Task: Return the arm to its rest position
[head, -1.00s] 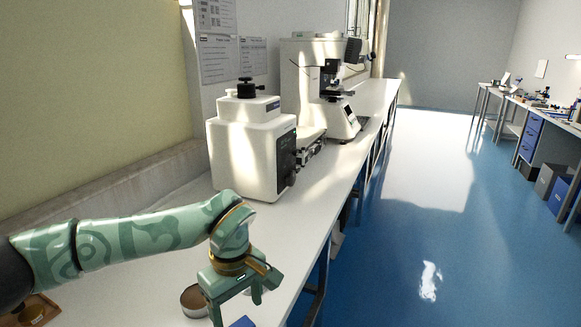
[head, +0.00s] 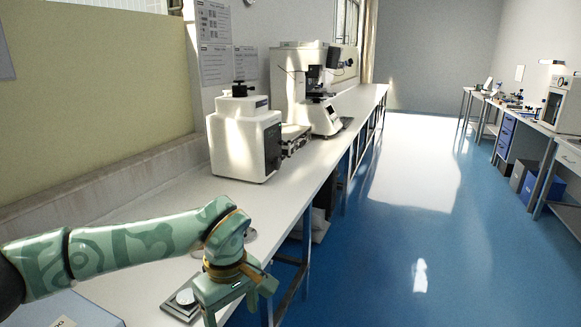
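My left arm comes in from the left, bent at the wrist, over the near part of the white bench (head: 150,210). My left gripper (head: 232,312) hangs down at the bench's front edge at the bottom of the view. Its fingers are spread apart and I see nothing between them, though the tips run close to the lower picture edge. My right arm and gripper are out of view.
A small grey plate with a round disc (head: 185,299) lies just left of the gripper. A pale blue box (head: 70,312) is at the lower left. White testers (head: 245,145) and a microscope-like tester (head: 318,105) stand farther along. The blue floor (head: 375,265) to the right is clear.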

